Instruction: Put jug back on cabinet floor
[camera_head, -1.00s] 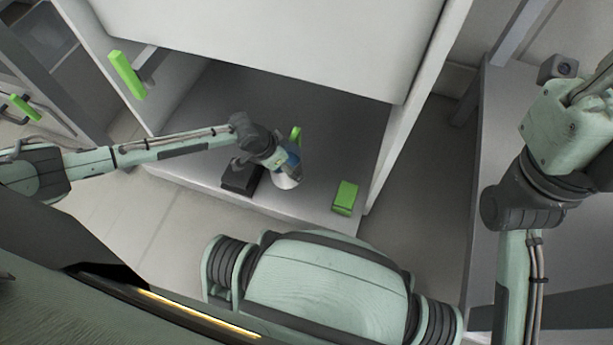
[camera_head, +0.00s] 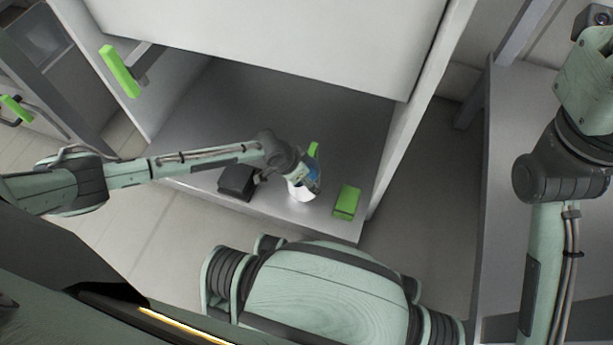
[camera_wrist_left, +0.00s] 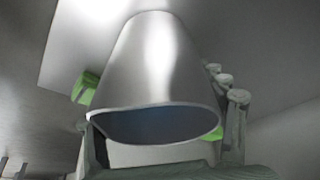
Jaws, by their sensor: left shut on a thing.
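The jug (camera_head: 301,191) is a pale, tapered vessel seen low at the front of the open cabinet. My left gripper (camera_head: 303,173) is shut on it and hides much of it. In the left wrist view the jug (camera_wrist_left: 155,70) is smooth grey, with its wide open rim towards the camera and gripper fingers on both sides. The cabinet floor (camera_head: 290,115) is a grey board below the jug. I cannot tell whether the jug touches it. My right arm shows at the right, but its gripper is out of the frame.
A green box (camera_head: 347,202) stands on the cabinet floor just right of the jug. A black box (camera_head: 237,182) stands to its left, under my left forearm. White cabinet side walls (camera_head: 405,140) bound the space. The floor behind the jug is clear.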

